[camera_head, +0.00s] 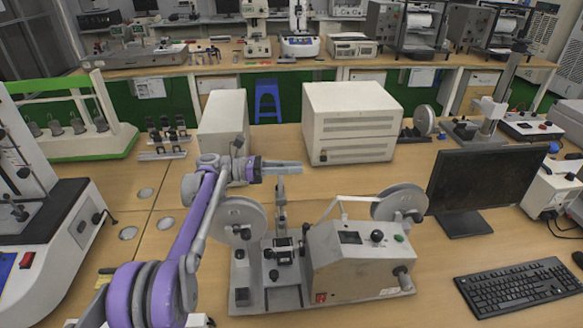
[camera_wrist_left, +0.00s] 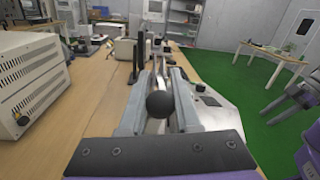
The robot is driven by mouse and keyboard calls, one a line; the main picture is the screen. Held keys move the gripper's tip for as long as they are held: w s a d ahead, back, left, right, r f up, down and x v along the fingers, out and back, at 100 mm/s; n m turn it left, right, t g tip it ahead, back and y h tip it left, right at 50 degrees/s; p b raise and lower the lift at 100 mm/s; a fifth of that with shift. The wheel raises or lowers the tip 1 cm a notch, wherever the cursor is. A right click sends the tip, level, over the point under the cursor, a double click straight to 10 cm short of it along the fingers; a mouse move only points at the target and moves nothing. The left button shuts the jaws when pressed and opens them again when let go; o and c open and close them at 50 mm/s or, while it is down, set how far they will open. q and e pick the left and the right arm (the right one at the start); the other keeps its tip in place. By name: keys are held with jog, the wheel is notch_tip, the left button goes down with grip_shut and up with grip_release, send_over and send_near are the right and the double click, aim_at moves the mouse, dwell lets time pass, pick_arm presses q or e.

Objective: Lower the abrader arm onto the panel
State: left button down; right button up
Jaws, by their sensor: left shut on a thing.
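The abrader (camera_head: 355,262) is a pale grey machine in the middle of the wooden table, with a control box at its right and a disc at each side. Its slim metal abrader arm (camera_head: 281,202) stands upright over the bed. The flat panel area (camera_head: 284,252) below shows small dark fittings; I cannot make out a separate panel. My left gripper (camera_head: 287,168) is at the top of the arm and shut on it. In the left wrist view a black ball knob (camera_wrist_left: 161,104) sits between the two grey fingers. My right gripper is not in view.
A monitor (camera_head: 484,188) and keyboard (camera_head: 517,285) stand to the right. A large cream box (camera_head: 352,125) and a smaller one (camera_head: 223,124) stand behind. A green-framed device (camera_head: 85,140) is at the left. Table around the left holes is clear.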

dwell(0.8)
pick_arm(q)
jog(key=s+d+f+m+b, duration=0.2)
jog(key=s+f+m+b, duration=0.3)
jog(key=s, duration=0.8)
jog(key=shift+s+d+f+m+b, duration=0.3)
jog(key=shift+f+b, duration=0.75)
jog(key=shift+f, duration=0.45)
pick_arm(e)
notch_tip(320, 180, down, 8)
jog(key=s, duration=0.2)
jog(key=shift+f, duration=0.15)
